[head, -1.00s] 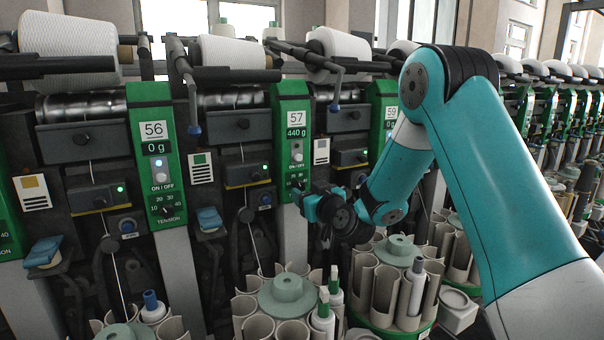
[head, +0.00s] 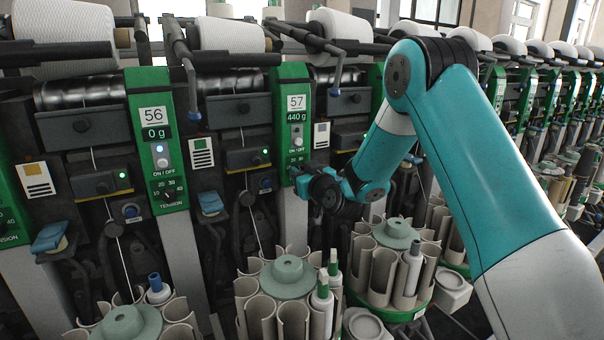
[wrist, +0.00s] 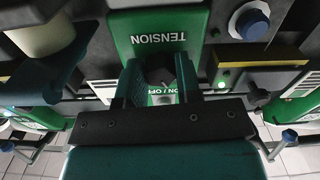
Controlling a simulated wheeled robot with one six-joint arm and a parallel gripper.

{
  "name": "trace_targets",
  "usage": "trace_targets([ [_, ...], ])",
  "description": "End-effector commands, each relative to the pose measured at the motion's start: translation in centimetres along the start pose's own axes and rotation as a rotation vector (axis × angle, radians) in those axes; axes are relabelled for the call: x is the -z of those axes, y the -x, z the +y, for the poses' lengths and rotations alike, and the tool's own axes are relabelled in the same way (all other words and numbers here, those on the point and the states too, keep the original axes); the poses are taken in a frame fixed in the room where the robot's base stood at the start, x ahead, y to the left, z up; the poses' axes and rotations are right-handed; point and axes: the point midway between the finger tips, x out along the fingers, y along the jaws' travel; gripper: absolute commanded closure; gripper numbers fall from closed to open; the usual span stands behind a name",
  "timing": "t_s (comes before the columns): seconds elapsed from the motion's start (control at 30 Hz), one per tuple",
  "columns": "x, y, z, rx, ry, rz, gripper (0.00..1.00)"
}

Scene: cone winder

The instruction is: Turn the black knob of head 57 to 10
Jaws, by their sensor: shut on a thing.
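The green panel of head 57 (head: 293,88) stands left of my arm in the head view. It shows "57", a 440 g display, a pale ON/OFF button and part of the dial scale, with 20 and 30 readable. My gripper (head: 291,177) is at the panel's lower part and covers the knob there. In the wrist view the panel appears upside down, with TENSION at the top. My gripper (wrist: 160,82) is shut on the black knob (wrist: 159,75), with one finger on each side. The knob's pointer and setting cannot be read.
The panel of head 56 (head: 155,130) is to the left, showing 0 g. Bobbin carousels (head: 289,275) stand below the heads. In the wrist view, a blue button (wrist: 252,24) and a dark bar with a green light (wrist: 262,72) lie right of the panel.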

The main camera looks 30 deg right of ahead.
Motion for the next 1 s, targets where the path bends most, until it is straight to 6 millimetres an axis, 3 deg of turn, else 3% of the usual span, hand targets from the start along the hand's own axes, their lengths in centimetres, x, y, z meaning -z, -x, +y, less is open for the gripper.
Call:
trace_targets([
  [0.37, -0.6, 0.03, -0.05, -0.001, 0.154, 0.005, 0.92],
  [1.0, -0.48, 0.05, 0.06, -0.002, 0.692, 0.003, 0.92],
])
